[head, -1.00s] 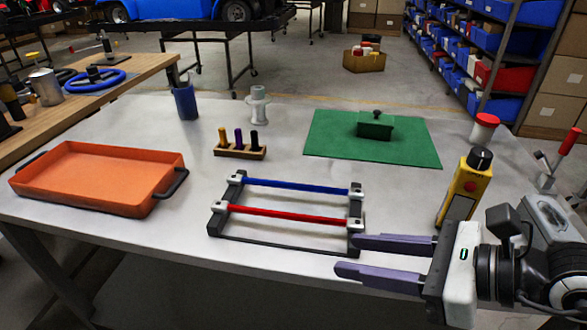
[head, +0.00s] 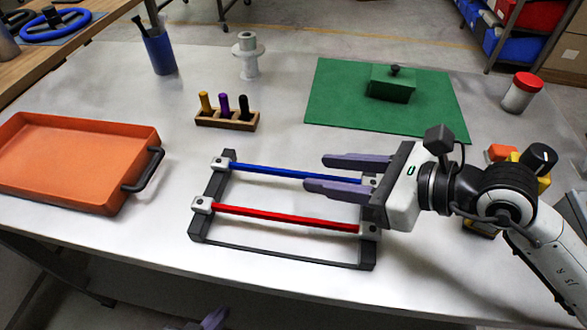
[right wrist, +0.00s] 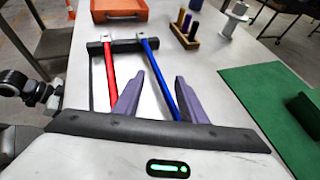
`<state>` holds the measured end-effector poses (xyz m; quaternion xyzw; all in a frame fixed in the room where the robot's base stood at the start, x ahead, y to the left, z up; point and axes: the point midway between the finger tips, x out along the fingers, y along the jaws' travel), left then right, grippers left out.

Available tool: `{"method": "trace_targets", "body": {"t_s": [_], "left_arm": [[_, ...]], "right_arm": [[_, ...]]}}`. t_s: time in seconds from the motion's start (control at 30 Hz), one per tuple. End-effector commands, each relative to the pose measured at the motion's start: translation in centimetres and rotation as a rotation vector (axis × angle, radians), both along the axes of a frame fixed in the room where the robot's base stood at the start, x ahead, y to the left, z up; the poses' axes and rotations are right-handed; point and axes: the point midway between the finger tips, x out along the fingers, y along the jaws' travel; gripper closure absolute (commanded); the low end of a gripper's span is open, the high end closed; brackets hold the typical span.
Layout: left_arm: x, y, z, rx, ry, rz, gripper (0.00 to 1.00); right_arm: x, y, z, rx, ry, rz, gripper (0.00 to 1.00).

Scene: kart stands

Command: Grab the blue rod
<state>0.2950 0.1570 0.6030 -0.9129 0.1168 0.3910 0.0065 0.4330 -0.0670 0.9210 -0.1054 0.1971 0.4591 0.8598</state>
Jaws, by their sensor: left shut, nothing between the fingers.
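The blue rod (head: 275,171) lies across a dark rack (head: 285,255) on the table, behind and parallel to the red rod (head: 285,217). White holders carry the rods at both ends. My right gripper (head: 315,173) is open at the rack's right side, its purple fingers on either side of the blue rod's right part. In the right wrist view the blue rod (right wrist: 152,58) runs between the open fingers (right wrist: 159,80), and the red rod (right wrist: 110,75) is outside them. I cannot tell their height over the rod. My left gripper (head: 208,319) shows only partly at the bottom edge, shut and empty.
An orange tray (head: 20,130) is at left. A wooden block (head: 230,121) with several coloured pegs, a blue cup (head: 160,55) and a white spool (head: 247,62) stand behind the rack. A green mat (head: 335,95) carries a green box (head: 392,84). A red-capped jar (head: 520,95) is at right.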

Motion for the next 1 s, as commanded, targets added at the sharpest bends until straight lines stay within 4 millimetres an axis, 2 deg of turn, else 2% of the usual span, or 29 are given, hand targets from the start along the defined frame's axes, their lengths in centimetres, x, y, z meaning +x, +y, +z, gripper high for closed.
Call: {"method": "trace_targets", "body": {"t_s": [0.3, 0.57, 0.6, 0.67, 0.8, 0.83, 1.0], "left_arm": [[0.3, 0.2, 0.8, -0.001, -0.01, 0.005, 1.0], [0.9, 0.3, 1.0, 0.0, -0.021, 0.007, 1.0], [0.9, 0.3, 1.1, 0.0, -0.022, 0.007, 1.0], [0.9, 0.3, 1.0, 0.001, -0.021, 0.006, 1.0], [0.9, 0.4, 1.0, 0.002, -0.022, 0.005, 1.0], [0.9, 0.4, 1.0, 0.002, -0.022, 0.005, 1.0], [0.8, 0.4, 0.9, 0.002, -0.019, 0.005, 1.0]], "right_arm": [[1.9, 3.1, -2.3, 0.002, 0.0, 0.0, 0.62], [2.1, 3.4, -2.6, 0.001, 0.0, 0.001, 0.62], [2.1, 3.4, -2.6, 0.001, 0.0, 0.001, 0.64], [2.1, 3.4, -2.6, 0.001, 0.0, 0.001, 0.74], [2.1, 3.4, -2.6, 0.0, 0.0, 0.001, 0.97], [2.1, 3.4, -2.6, 0.0, 0.0, 0.001, 1.0], [2.1, 3.4, -2.7, -0.001, 0.002, 0.0, 1.0]]}}
